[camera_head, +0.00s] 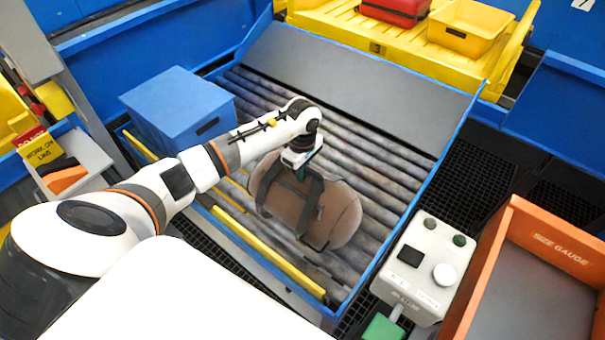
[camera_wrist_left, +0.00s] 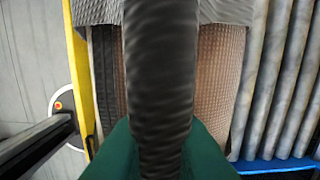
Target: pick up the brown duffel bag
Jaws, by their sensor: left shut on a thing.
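The brown duffel bag (camera_head: 340,212) with dark straps lies on the grey rollers of the conveyor. My left gripper (camera_head: 302,172) is over the middle of the bag, shut on its dark strap handle. In the left wrist view the handle (camera_wrist_left: 160,75) runs up between the green fingers of the left gripper (camera_wrist_left: 160,150), with brown bag fabric (camera_wrist_left: 215,80) on both sides of it. I cannot tell whether the bag is lifted clear of the rollers. My right gripper is not in view.
A blue box (camera_head: 178,110) stands at the conveyor's left. A yellow tray (camera_head: 400,45) with a red case (camera_head: 395,10) and a yellow bin (camera_head: 468,28) is behind. A control box (camera_head: 425,270) and the orange size gauge (camera_head: 540,250) stand at right. The rollers right of the bag are clear.

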